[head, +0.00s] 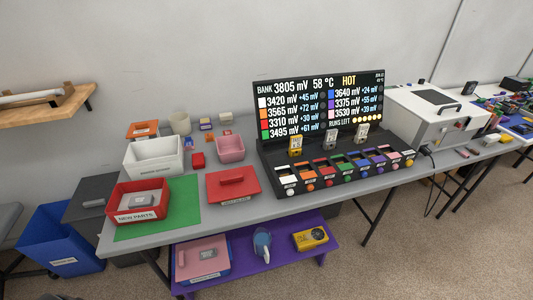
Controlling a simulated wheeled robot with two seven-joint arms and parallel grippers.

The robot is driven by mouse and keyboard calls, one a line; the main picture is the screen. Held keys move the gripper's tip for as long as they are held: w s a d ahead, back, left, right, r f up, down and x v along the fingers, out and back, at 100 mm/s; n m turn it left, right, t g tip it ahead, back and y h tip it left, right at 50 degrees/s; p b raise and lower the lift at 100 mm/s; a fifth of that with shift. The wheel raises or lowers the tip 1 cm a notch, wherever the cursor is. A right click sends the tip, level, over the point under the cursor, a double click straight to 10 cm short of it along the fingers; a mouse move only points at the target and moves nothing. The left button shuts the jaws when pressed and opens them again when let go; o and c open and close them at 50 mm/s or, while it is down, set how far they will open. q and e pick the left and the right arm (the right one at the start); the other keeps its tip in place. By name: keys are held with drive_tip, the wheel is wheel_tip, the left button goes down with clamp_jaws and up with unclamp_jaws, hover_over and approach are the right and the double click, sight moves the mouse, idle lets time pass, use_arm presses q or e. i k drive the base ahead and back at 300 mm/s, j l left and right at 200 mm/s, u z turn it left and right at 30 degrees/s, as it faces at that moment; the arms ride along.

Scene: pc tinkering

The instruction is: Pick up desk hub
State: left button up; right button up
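Neither of my grippers is in view. I cannot tell for sure which thing is the desk hub. A small grey device (143,200) lies in the red bin labelled NEW PARTS (136,217) at the left end of the table. A similar grey piece (208,254) lies on a pink-topped box (203,267) on the purple lower shelf (277,243). Both are too small to make out ports or details.
The grey table (240,212) bears a green mat (185,210), red lidded box (233,185), white bin (153,158), pink bin (230,149) and a black display station (320,105) with coloured slots. A white machine (435,118) stands right; a blue bin (62,240) stands on the floor.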

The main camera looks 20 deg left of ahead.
sight(138, 202)
drive_tip(key=u, duration=1.85)
